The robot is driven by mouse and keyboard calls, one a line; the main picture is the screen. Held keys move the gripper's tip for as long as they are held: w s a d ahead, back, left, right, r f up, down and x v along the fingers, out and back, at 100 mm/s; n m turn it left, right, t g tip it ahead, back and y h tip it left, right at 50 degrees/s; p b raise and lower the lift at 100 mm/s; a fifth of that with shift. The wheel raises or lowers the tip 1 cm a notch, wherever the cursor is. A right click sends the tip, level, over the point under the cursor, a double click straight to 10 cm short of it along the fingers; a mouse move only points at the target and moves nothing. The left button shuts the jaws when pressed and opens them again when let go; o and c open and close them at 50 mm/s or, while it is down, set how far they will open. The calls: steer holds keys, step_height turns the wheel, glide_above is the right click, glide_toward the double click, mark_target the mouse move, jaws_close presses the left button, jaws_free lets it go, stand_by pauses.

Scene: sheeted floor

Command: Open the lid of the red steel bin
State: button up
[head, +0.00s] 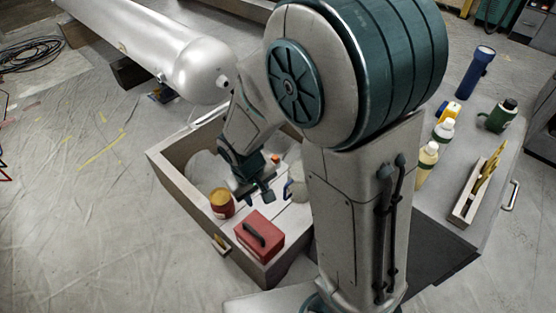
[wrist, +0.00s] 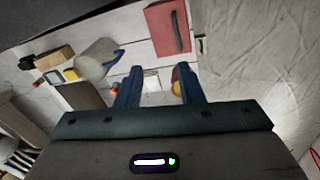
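The red steel bin (head: 259,240) is a small red box with a dark bar handle on top. It stands in the near corner of a wide open wooden-sided box, and its lid looks shut. In the wrist view the bin (wrist: 163,28) is at the top, beyond the fingertips, with its dark handle on the right side. My gripper (head: 258,196) is over the open box, behind the bin and apart from it. In the wrist view its two blue fingers (wrist: 159,78) are spread with nothing held between them.
A red and yellow jar (head: 221,204) stands left of the bin, partly hidden behind a finger in the wrist view. A grey mug (wrist: 93,60) is nearby. Bottles (head: 427,163) and a tool tray (head: 467,203) stand on the right-hand surface. A large silver tank (head: 200,68) lies behind.

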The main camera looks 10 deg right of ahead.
steer(key=s+d+r+m+p, duration=0.2)
steer(key=d+r+p, duration=0.2)
steer(key=r, duration=0.7)
steer(key=shift+s+d+r+y, duration=0.35)
steer(key=shift+d+y, duration=0.05)
steer(key=shift+d, duration=0.1)
